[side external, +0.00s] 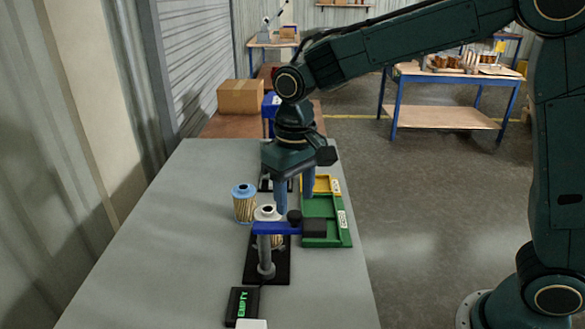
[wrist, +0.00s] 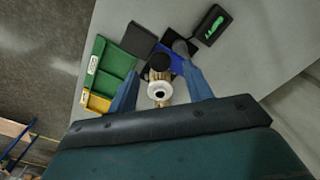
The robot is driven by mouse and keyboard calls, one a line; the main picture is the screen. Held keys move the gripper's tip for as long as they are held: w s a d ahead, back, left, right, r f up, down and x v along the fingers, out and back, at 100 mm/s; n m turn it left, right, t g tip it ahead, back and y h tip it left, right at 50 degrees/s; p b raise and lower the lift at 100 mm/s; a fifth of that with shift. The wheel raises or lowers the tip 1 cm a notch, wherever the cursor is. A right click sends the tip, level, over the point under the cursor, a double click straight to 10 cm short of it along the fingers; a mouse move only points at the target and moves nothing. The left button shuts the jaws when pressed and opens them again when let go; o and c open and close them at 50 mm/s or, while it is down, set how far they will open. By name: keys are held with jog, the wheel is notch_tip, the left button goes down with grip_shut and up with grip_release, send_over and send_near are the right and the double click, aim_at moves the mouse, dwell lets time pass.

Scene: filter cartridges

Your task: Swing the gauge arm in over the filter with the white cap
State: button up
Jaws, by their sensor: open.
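The filter with the white cap (side external: 268,212) stands on a black base (side external: 281,272), partly hidden behind the blue gauge arm (side external: 275,228). Its white cap (wrist: 160,93) is uncovered in the wrist view. My gripper (side external: 295,205) is open and points down, fingertips close above the knob. In the wrist view, the knob (wrist: 160,62) lies between the fingers (wrist: 163,76); contact cannot be told.
A blue-capped filter (side external: 244,204) stands left of the white-capped one. A green tray (side external: 341,230) and a yellow tray (side external: 322,184) lie to the right. A black display (side external: 242,306) reads EMPTY at the front. The table's left side is clear.

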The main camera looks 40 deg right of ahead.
aim_at(295, 213)
jog(key=shift+f, duration=1.75)
grip_shut()
